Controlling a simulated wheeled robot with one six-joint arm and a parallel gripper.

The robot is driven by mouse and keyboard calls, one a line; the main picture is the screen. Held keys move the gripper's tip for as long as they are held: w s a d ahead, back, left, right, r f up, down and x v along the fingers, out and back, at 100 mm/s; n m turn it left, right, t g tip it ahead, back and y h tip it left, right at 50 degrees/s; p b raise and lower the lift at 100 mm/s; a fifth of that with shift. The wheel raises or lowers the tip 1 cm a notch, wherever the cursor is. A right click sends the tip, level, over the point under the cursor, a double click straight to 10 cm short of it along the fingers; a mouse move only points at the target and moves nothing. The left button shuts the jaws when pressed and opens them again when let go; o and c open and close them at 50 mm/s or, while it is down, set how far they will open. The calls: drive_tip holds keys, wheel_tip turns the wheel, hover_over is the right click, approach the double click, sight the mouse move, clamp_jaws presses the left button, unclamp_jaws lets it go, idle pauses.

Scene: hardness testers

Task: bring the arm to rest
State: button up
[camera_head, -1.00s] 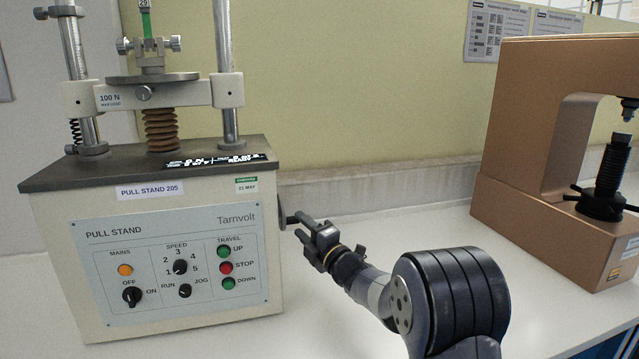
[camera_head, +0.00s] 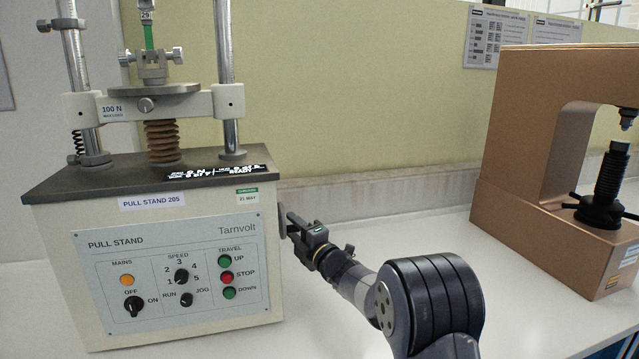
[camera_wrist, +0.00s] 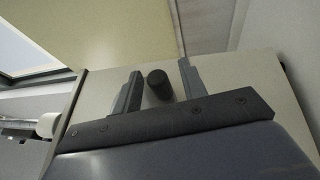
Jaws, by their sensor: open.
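My gripper (camera_head: 300,226) is beside the right side of the pull stand (camera_head: 150,205), close to a round grey disc (camera_head: 282,221) on that side. In the wrist view my gripper (camera_wrist: 160,78) is open. Its two fingers stand on either side of a dark round knob (camera_wrist: 159,85), with visible gaps, and do not appear shut on it. In the head view the fingers largely hide this knob. My arm reaches up to the left from the lower right, bent low over the bench.
A brown bench tester (camera_head: 540,150) with a black spindle (camera_head: 606,190) stands at the right. A wall is behind the white bench (camera_head: 400,235). Bare bench lies between the two machines. The pull stand's front carries knobs and lit buttons.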

drive_tip(key=shift+f+b, duration=0.2)
drive_tip(key=shift+b, duration=0.45)
drive_tip(key=v, duration=1.1)
drive_tip(key=x, duration=0.7)
drive_tip(key=p+x, duration=0.1)
drive_tip(key=x, duration=0.3)
drive_tip(key=shift+w+r, duration=0.1)
drive_tip(key=shift+r, duration=0.35)
drive_tip(key=shift+p, duration=1)
drive_tip(key=s+m+g+h+p, duration=0.1)
drive_tip(key=g+p, duration=0.1)
drive_tip(key=p, duration=1.1)
drive_tip(key=shift+d+f+h, duration=0.1)
drive_tip(key=shift+d+h, duration=0.05)
drive_tip(key=shift+h, duration=0.25)
drive_tip(key=b+v, duration=0.2)
drive_tip(key=v, duration=0.8)
drive_tip(key=shift+s+d, duration=0.25)
drive_tip(key=shift+s, duration=0.1)
drive_tip(key=shift+f, duration=0.1)
